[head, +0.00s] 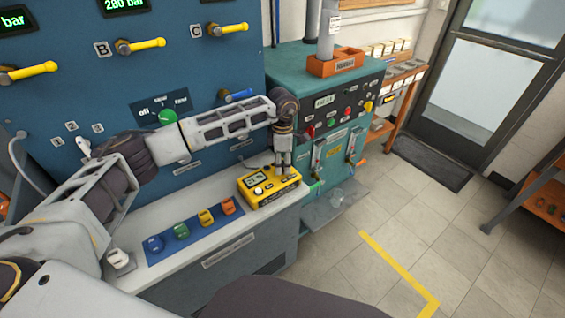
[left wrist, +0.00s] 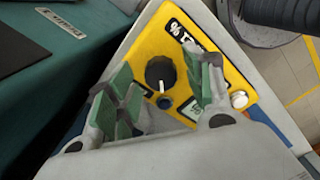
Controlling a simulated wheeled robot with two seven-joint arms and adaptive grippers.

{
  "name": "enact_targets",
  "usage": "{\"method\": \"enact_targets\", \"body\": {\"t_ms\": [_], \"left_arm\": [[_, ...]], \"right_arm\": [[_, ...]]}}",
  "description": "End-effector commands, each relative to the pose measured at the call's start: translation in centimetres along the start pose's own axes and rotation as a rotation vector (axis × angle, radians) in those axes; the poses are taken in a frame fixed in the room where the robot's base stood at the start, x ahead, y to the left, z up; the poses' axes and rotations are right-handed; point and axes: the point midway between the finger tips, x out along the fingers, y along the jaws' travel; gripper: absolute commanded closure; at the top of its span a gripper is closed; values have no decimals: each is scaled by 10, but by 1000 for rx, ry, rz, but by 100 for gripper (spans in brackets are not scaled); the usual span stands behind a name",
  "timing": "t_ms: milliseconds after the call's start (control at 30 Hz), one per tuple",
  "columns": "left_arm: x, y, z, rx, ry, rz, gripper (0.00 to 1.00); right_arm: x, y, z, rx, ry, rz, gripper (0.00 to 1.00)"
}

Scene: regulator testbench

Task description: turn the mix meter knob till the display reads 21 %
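The yellow mix meter (head: 262,194) sits at the right end of the pale bench ledge. Its small display (head: 257,177) is lit, but the number is too small to read. My left gripper (head: 283,168) points down over the meter. In the left wrist view the left gripper (left wrist: 163,92) is open, its green-padded fingers apart on either side of the knob; contact is not clear. My right gripper is not in view.
Several coloured items lie on a blue strip (head: 196,230) left of the meter. The blue panel (head: 200,70) with yellow-handled valves rises behind. A teal machine (head: 330,130) stands close on the right. The floor in front is open.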

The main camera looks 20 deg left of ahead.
Motion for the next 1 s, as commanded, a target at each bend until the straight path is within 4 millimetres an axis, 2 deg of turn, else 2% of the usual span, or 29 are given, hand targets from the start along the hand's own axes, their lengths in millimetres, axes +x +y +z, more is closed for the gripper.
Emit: {"method": "enact_targets", "body": {"t_ms": [200, 300, 533, 767, 1000], "left_arm": [[1, 0, 0, 1, 1, -1, 45], [0, 0, 0, 1, 1, -2, 45], [-9, 0, 0, 0, 0, 0, 45], [-35, 0, 0, 0, -1, 0, 45], [-71, 0, 0, 1, -1, 1, 45]], "right_arm": [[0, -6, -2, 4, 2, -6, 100], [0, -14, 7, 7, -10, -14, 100], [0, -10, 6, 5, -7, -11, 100], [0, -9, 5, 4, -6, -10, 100], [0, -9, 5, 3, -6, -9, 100]]}}
